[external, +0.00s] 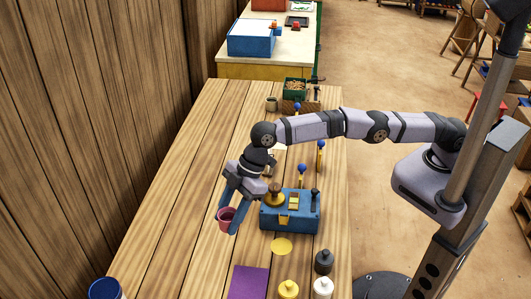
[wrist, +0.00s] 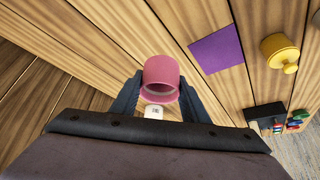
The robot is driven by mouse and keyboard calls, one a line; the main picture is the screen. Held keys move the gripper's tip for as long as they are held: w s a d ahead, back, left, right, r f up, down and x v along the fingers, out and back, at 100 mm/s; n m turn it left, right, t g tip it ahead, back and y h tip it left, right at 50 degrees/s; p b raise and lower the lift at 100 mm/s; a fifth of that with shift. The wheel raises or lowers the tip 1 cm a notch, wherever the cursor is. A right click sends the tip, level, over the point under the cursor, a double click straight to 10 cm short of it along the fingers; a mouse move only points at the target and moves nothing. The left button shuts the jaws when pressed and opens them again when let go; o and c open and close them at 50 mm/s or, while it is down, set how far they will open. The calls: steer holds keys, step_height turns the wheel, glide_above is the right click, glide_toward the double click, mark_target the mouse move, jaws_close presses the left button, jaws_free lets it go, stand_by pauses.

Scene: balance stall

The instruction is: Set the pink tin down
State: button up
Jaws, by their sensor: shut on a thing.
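The pink tin (external: 226,214) is a small open cup-shaped tin. My gripper (external: 229,214) is shut on it, with a blue finger on each side.
A purple square (external: 248,282) lies flat on the table; it also shows in the wrist view (wrist: 216,49). A blue box (external: 290,215), a yellow disc (external: 282,245) and yellow, white and black knobbed pieces (external: 288,289) are to the right. A blue container (external: 105,289) stands at lower left.

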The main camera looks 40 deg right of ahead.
steer(key=w+d+b, duration=0.4)
steer(key=w+d, duration=0.3)
steer(key=d, duration=0.5)
steer(key=w+d+b, duration=0.5)
steer(key=w+d, duration=0.2)
steer(key=d, duration=0.4)
steer(key=shift+s+f, duration=0.1)
steer(key=shift+f, duration=4.85)
steer(key=shift+f, duration=0.2)
steer(key=o, duration=0.9)
steer(key=shift+c, duration=0.2)
steer(key=shift+r, duration=0.1)
steer(key=shift+r+p, duration=0.25)
steer(key=shift+p, duration=0.15)
steer(key=b+v, duration=0.1)
steer(key=v, duration=1.1)
